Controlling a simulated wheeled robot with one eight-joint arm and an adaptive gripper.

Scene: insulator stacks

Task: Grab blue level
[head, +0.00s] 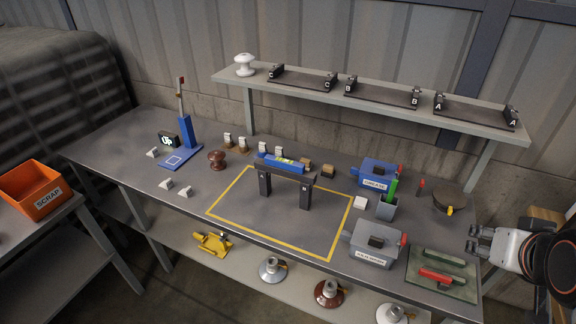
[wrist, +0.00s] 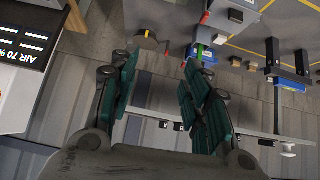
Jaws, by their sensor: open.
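The blue level (head: 285,164), with a yellow-green vial patch, lies along the top of a dark two-legged stand (head: 305,193) on the workbench. The stand is at the back of a yellow-outlined rectangle (head: 225,216). In the wrist view the level (wrist: 291,84) shows as a blue bar near the right edge. My gripper (head: 471,241) is at the right end of the bench, well right of the level. In the wrist view its green-padded fingers (wrist: 155,66) are spread apart with nothing between them.
A blue box (head: 377,172), a grey box (head: 374,247) and a cup with a green item (head: 387,208) stand between my gripper and the level. A shelf with lettered racks (head: 380,97) hangs behind. The yellow rectangle's front is clear. An orange scrap bin (head: 35,192) is far left.

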